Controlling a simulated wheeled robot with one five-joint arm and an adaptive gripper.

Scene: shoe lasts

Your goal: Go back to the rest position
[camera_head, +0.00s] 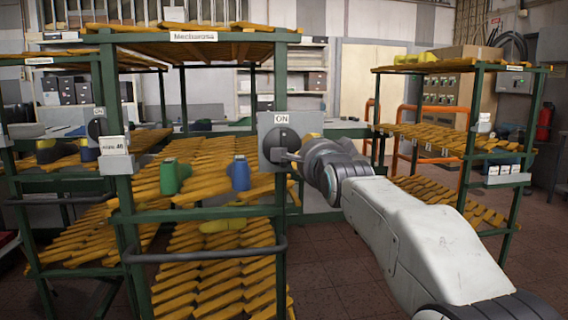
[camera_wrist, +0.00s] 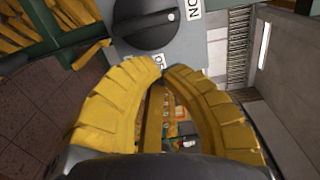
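My arm reaches from the lower right to a grey switch box (camera_head: 265,160) on the front of the green rack. My gripper (camera_wrist: 163,70) has two yellow ribbed fingers whose tips meet, with nothing seen held between them. In the head view the gripper's end is close to the box's black round knob (camera_head: 282,143), largely hidden by my wrist. In the wrist view the knob (camera_wrist: 146,27) shows just beyond the fingertips, with an ON label beside it; whether they touch is unclear.
A handle bar (camera_head: 205,254) juts out below. Another rack (camera_head: 470,125) stands right, behind my arm. Tiled floor (camera_head: 335,285) is clear between them.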

